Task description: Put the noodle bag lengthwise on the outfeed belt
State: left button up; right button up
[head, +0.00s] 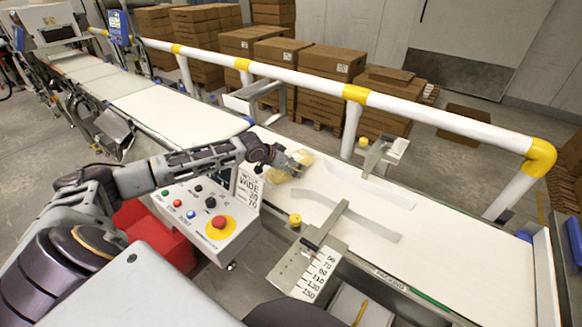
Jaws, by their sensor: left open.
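The noodle bag (281,175), a small yellowish see-through pack, is on the white outfeed belt (460,235), near its left end. My left gripper (290,163) is at the bag, its fingers over or beside it, and it is open. The fingers hide part of the bag, so I cannot tell whether they touch it or exactly how its long side lies. My right gripper is not in view.
Two grey guide strips (368,187) stand over the belt, with a scaled bracket (310,265) at the near side. A control box (212,215) with a red button sits below my left arm. A white and yellow rail (300,78) runs behind. The belt's right part is clear.

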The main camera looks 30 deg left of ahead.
pick_arm(q)
jog(key=shift+w+d+f, duration=0.1)
jog(key=shift+w+f, duration=0.25)
jog(key=shift+f, duration=0.05)
jog(key=shift+r, duration=0.1)
jog(key=c, duration=1.4)
jog(key=shift+c, duration=0.2)
jog(key=shift+r, duration=0.1)
jog(key=shift+r, duration=4.9)
